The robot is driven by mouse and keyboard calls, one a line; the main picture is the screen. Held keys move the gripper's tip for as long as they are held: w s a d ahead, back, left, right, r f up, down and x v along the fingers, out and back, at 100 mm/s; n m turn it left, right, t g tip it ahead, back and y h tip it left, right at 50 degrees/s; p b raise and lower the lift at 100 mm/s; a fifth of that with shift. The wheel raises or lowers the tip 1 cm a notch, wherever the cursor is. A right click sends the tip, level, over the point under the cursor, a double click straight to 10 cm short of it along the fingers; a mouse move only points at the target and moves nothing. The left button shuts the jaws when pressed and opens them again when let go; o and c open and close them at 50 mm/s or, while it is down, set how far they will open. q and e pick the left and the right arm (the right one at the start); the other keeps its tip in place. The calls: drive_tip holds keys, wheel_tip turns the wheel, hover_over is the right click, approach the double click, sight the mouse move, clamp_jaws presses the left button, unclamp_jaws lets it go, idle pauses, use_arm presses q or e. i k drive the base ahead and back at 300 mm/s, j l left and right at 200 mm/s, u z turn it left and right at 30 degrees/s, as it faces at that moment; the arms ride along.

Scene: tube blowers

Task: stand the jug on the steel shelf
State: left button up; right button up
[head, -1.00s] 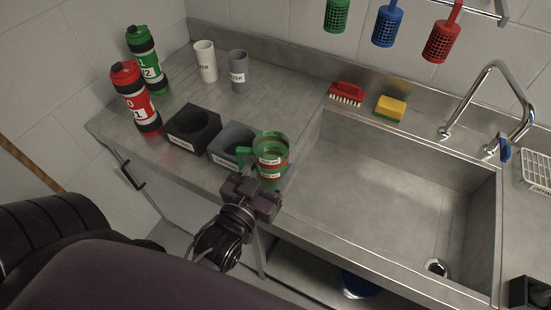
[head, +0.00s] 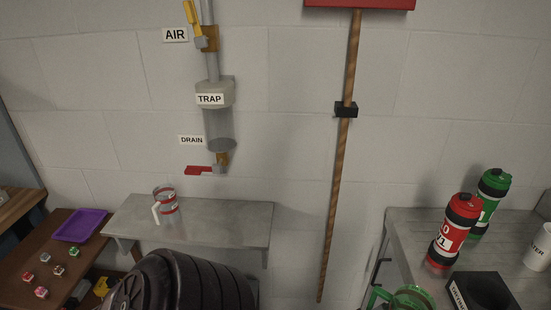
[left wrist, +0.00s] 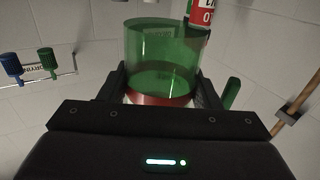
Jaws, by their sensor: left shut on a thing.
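A see-through green jug (left wrist: 160,50) with a red band near its base stands between the two fingers of my left gripper (left wrist: 160,85) in the left wrist view. The gripper is shut on it. In the head view only the green top and handle of this jug (head: 408,297) show at the bottom edge, by the counter; the gripper is out of frame there. The steel shelf (head: 235,222) is on the wall at left centre. A clear cup-like vessel (head: 167,200) with red bands and a white handle stands on it. My right gripper is not in view.
A trap pipe (head: 218,130) with a red drain lever (head: 198,170) hangs above the shelf. Red (head: 453,232) and green (head: 490,195) bottles stand on the counter. The shelf's right half is clear.

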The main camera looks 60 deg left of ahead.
sight(139, 215)
drive_tip(key=k+j+u, duration=0.3)
drive_tip(key=j, duration=0.15)
drive_tip(key=k+j+u, duration=0.1)
drive_tip(key=j+u, duration=0.15)
drive_tip(key=j, duration=0.25)
drive_tip(key=k+j+u, duration=0.1)
drive_tip(key=j+u, duration=0.2)
drive_tip(key=j, duration=0.25)
drive_tip(key=j+u, duration=0.3)
drive_tip(key=j, duration=0.25)
drive_tip(key=k+j, duration=0.1)
drive_tip(key=j, duration=0.35)
